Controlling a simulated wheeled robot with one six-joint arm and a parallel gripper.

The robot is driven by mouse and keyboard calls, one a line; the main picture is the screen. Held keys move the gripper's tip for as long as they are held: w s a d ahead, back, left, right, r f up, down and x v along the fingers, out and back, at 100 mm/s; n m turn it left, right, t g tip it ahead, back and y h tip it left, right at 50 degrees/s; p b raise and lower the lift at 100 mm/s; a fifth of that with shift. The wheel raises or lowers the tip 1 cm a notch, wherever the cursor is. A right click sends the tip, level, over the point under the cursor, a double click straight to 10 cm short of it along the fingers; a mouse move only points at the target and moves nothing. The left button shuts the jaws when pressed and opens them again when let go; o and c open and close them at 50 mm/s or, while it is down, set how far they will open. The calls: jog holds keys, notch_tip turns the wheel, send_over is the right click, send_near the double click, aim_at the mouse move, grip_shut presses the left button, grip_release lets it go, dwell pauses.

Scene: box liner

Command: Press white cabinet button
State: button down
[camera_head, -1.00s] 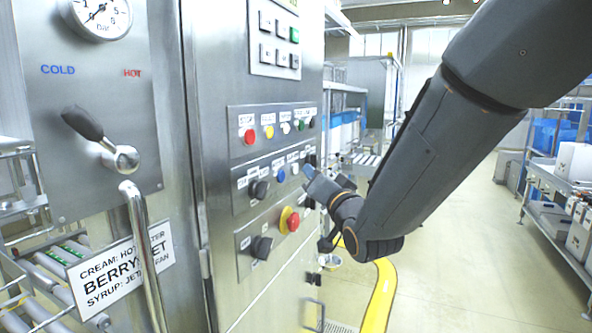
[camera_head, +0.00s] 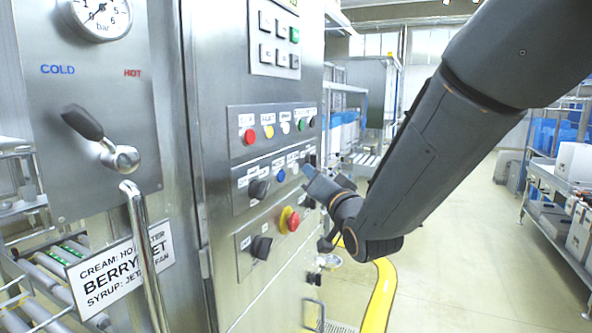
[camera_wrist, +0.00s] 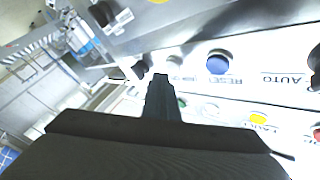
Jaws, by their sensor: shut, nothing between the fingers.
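The steel cabinet's control panel (camera_head: 278,182) stands mid-left in the head view. Its middle row has a white button (camera_head: 294,168) right of a blue button (camera_head: 281,175). Another white button (camera_head: 285,128) sits in the top row between yellow and green. My gripper (camera_head: 307,172) is at the right end of the middle row. In the wrist view my shut, empty gripper (camera_wrist: 160,80) has its tip beside the middle-row white button (camera_wrist: 174,61), left of the blue RESET button (camera_wrist: 217,63). I cannot tell whether it touches the panel.
A red-and-yellow emergency stop (camera_head: 289,219) and black selector knobs (camera_head: 259,188) protrude close by. A lever valve (camera_head: 120,157) and pipe are at left. The floor (camera_head: 450,230) right of the cabinet is open up to the shelves (camera_head: 555,190).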

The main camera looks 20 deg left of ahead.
jog(key=shift+a, duration=0.15)
jog(key=shift+a, duration=0.25)
jog(key=shift+a+b, duration=0.3)
jog(key=shift+a, duration=0.05)
dwell(0.7)
jog(key=shift+d, duration=0.8)
jog(key=d+b, duration=0.1)
jog(key=d, duration=0.4)
jog(key=shift+s, duration=0.2)
dwell(0.8)
